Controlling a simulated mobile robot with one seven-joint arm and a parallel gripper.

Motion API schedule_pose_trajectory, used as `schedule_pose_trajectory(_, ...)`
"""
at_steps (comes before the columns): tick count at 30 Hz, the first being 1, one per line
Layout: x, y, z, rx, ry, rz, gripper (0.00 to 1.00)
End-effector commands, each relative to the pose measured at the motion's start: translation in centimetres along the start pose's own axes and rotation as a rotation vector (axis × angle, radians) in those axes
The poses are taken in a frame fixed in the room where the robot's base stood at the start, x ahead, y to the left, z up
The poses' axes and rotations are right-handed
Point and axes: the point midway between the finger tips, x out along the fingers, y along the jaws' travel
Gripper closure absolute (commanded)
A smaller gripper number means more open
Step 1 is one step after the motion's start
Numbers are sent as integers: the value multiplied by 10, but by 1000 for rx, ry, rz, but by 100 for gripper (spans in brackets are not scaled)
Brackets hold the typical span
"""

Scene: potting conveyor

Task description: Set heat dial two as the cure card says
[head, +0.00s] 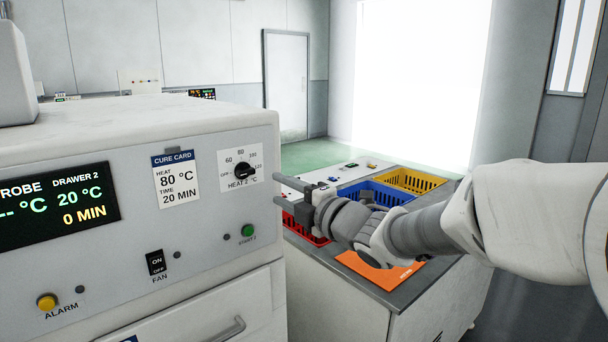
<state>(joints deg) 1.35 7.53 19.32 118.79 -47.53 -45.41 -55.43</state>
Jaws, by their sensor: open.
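The cure card (176,179) is on the oven's front panel and reads heat 80 °C, time 20 min. To its right is the black knob of heat dial two (243,171), labelled HEAT 2, on a white scale with OFF, 60, 80 and higher marks. The knob's exact setting is too small to tell. My gripper (277,191) is open and empty, just right of the panel's edge, its fingers pointing left toward the dial. It appears apart from the knob.
The display (57,207) shows drawer 2 at 20 °C and 0 min. A green START 2 button (248,231), a fan switch (156,262) and a yellow alarm button (47,302) sit lower. Red (318,239), blue (346,192) and yellow (432,182) crates are on the bench behind my arm.

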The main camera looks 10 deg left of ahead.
Motion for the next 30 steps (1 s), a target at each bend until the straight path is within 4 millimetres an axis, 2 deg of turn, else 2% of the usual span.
schedule_pose_trajectory(1, 12, 0, -1, 2, 4, 0, 52)
schedule_pose_trajectory(9, 66, -1, -2, 2, 3, -1, 52)
schedule_pose_trajectory(15, 98, 0, 0, 2, 1, 0, 52)
schedule_pose_trajectory(21, 115, 0, 0, 0, 1, 0, 52)
schedule_pose_trajectory(30, 119, 0, 0, 0, -1, -1, 52)
